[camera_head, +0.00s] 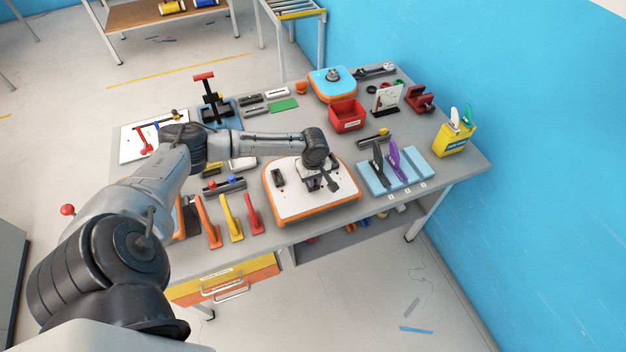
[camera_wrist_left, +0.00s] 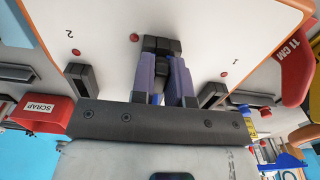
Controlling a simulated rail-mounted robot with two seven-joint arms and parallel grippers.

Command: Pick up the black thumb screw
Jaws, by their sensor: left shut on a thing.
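My left gripper (camera_head: 317,184) is low over the white inflatable board (camera_head: 338,200) with the orange rim, at the table's front middle. In the left wrist view its purple-grey fingers (camera_wrist_left: 163,68) are closed around a small black part (camera_wrist_left: 160,71), which looks like the black thumb screw. The fingers hide most of it, and I cannot tell whether it still touches the board. Black holders stand on the board either side, near the printed "2" (camera_wrist_left: 80,80) and "1" (camera_wrist_left: 240,97). My right gripper is out of view.
A blue rack (camera_head: 412,177) with black and purple tools stands to the right. The red scrap bin (camera_head: 347,118) is behind the board. Orange, yellow and red handles (camera_head: 231,220) stand to the left. A yellow container (camera_head: 453,139) is at the right edge.

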